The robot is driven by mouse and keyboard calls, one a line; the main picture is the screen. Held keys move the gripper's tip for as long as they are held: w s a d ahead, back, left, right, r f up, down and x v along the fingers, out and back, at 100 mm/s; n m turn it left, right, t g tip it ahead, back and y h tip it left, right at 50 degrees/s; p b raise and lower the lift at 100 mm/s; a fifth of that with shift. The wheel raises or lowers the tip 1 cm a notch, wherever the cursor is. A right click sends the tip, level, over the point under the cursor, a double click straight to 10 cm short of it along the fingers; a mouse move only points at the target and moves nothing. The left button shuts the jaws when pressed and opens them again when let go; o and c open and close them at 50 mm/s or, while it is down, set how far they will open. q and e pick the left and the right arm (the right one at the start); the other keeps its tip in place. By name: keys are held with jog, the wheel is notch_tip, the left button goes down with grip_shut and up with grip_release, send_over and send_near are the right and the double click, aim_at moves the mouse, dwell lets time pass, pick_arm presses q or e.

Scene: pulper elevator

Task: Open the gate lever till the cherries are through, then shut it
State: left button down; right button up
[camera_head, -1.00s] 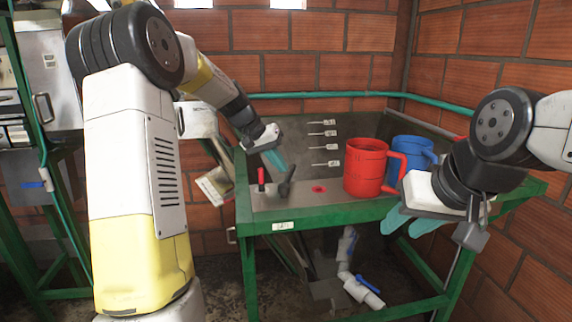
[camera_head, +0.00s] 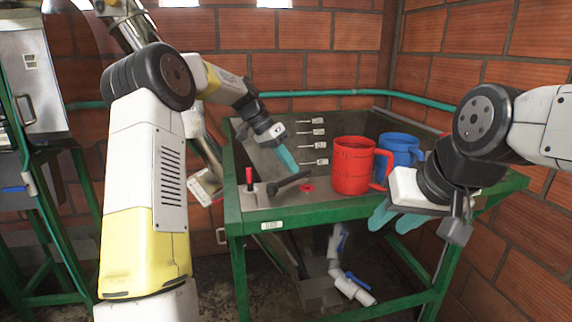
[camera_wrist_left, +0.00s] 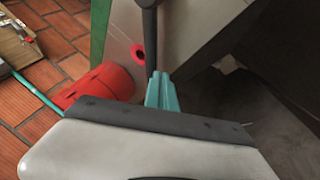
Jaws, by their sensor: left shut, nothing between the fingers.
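A dark gate lever (camera_head: 288,183) stands on the panel of the green-framed bench, leaning over to the right. It also shows in the left wrist view (camera_wrist_left: 149,35), rising just beyond my fingertips. My left gripper (camera_head: 290,168) is shut and empty, its teal fingers against or very close to the lever's handle; I cannot tell if they touch. In the left wrist view the fingers (camera_wrist_left: 160,88) are together at the lever. My right gripper (camera_head: 395,218) is in front of the bench's right side, with its teal fingers apart and nothing seen between them. No cherries are visible.
A red jug (camera_head: 352,166) and a blue jug (camera_head: 400,150) stand on the bench right of the lever. A small red-handled lever (camera_head: 249,178) is at its left. A red button (camera_head: 308,187) lies near the lever tip. White pipes with blue valves (camera_head: 350,283) hang below.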

aim_at(304, 187)
pick_arm(q)
jog(key=d+m+g, duration=0.1)
jog(key=s+d+m+g, duration=0.1)
jog(key=m, duration=0.1)
jog(key=shift+s+d, duration=0.3)
jog(key=shift+d, duration=0.05)
jog(key=shift+s+d+m+g+y, duration=0.35)
jog(key=shift+s+d+m, duration=0.1)
jog(key=shift+m, duration=0.35)
jog(key=shift+s+d+m+g+y, duration=0.25)
jog(key=shift+s+d+m+g, duration=0.15)
jog(key=shift+m, duration=0.4)
jog(key=shift+s, duration=0.1)
